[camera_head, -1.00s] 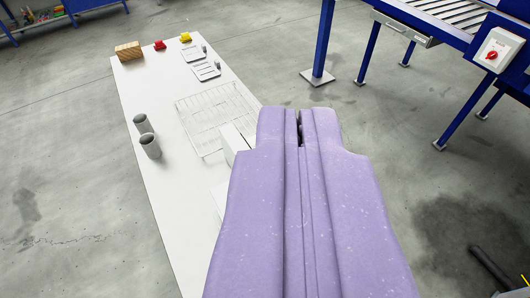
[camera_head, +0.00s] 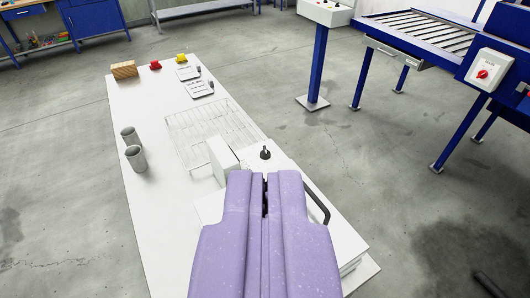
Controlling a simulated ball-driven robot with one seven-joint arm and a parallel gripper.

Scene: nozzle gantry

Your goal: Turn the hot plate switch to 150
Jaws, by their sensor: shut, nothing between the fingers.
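My gripper (camera_head: 265,176) shows as two purple fingers, shut and empty, pointing away from the camera over the near part of the white table. A black knob (camera_head: 265,153), which looks like the hot plate switch, shows just beyond the fingertips in the picture. It sits on a white appliance (camera_head: 288,165), likely the hot plate, mostly hidden by my gripper. A gap shows between fingertips and knob in the picture; I cannot tell their true distance or height. No scale or number is readable at the knob.
A curved black handle (camera_head: 318,203) is right of my fingers. A white upright box (camera_head: 222,160) stands left of the knob, beside a wire rack (camera_head: 205,130). A blue conveyor (camera_head: 425,40) is at right.

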